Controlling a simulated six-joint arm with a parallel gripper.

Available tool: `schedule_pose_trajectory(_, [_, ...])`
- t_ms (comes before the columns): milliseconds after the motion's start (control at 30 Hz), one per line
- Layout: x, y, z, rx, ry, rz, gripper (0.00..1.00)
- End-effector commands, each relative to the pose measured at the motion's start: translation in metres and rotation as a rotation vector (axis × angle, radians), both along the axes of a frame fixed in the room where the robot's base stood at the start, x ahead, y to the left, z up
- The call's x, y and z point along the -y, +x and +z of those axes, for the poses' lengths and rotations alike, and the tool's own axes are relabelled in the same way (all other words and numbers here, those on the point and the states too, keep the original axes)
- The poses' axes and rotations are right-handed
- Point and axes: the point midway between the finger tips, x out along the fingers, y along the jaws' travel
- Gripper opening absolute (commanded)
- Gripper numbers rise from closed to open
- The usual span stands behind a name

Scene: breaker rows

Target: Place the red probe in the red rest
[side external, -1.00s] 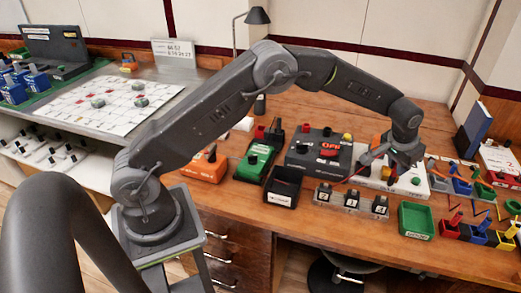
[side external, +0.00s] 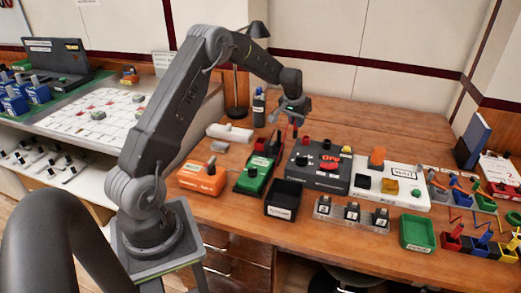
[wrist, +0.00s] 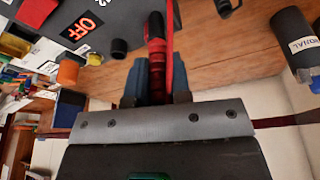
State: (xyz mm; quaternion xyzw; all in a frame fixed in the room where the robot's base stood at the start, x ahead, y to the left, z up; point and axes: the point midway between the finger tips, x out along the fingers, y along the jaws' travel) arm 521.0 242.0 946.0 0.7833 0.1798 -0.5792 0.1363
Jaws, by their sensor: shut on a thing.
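The red probe (wrist: 155,45) is between my gripper's fingers in the wrist view, with a red strip, likely its lead, running beside it. My gripper (side external: 291,115) is shut on it, raised above the bench behind the dark OFF box. In the side external view the probe (side external: 294,129) shows as a small red tip pointing down. A small red block (side external: 260,145), which looks like the red rest, stands behind the green unit, left of and below my gripper. A black piece stands beside it. The inside of the red block is too small to see.
The dark OFF box (side external: 318,168) with knobs is in front of my gripper. The green unit (side external: 254,173) and orange unit (side external: 203,178) stand to the left.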

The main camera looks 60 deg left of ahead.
Motion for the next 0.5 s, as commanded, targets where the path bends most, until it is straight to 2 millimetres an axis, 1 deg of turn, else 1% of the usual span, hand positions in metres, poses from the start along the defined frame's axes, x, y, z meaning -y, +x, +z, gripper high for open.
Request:
schedule_pose_trajectory(33, [-0.025, -0.017, 0.0, 0.0, 0.0, 0.041, 0.0])
schedule_pose_trajectory(100, [-0.054, -0.038, 0.0, 0.0, 0.0, 0.086, 0.0])
schedule_pose_trajectory(167, [-0.078, -0.059, -0.001, 0.0, 0.0, 0.126, 0.0])
schedule_pose_trajectory(200, [-0.093, -0.073, -0.001, 0.0, 0.001, 0.152, 0.0])
schedule_pose_trajectory(300, [-0.125, -0.107, -0.001, 0.001, 0.003, 0.212, 0.0])
schedule_pose_trajectory(333, [-0.133, -0.117, -0.001, 0.0, 0.003, 0.228, 0.0])
schedule_pose_trajectory(400, [-0.149, -0.137, -0.001, 0.001, 0.004, 0.261, 0.0])
schedule_pose_trajectory(500, [-0.165, -0.159, -0.002, 0.001, 0.006, 0.297, 0.0])
